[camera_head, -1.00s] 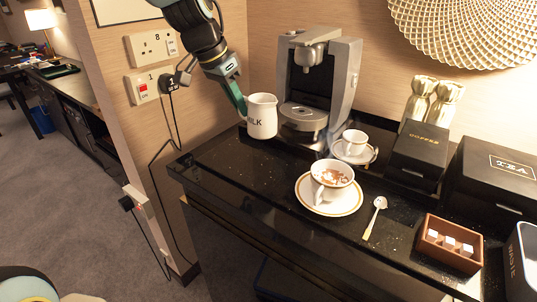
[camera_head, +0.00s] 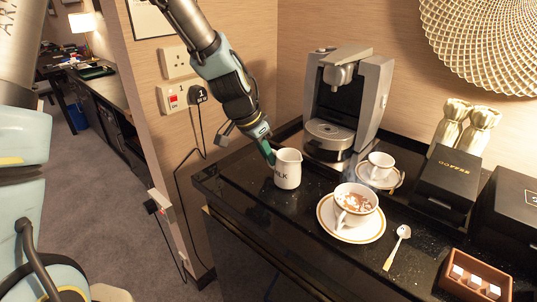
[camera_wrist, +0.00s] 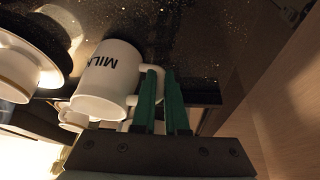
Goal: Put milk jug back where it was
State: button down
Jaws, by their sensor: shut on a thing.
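The white milk jug (camera_head: 287,170), marked MILK, is upright at the left end of the black counter, left of the coffee machine. It appears to rest on the counter or very close to it. My gripper (camera_head: 268,152) is at its left side, shut on its handle. In the wrist view the jug (camera_wrist: 105,80) is beside the green fingers (camera_wrist: 165,105), with the handle between them. The exact contact of the jug's base with the counter is hard to tell.
The coffee machine (camera_head: 345,105) stands right of the jug. A filled cup (camera_head: 355,205) on a saucer (camera_head: 350,236) is in front, with a spoon (camera_head: 397,247) nearby. A small cup (camera_head: 381,165) sits behind. Bare counter (camera_head: 240,180) lies left of the jug.

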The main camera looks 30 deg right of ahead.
jog(key=shift+f, duration=0.1)
jog(key=c, duration=1.4)
grip_release()
jog(key=o, duration=0.5)
jog(key=shift+c, duration=0.2)
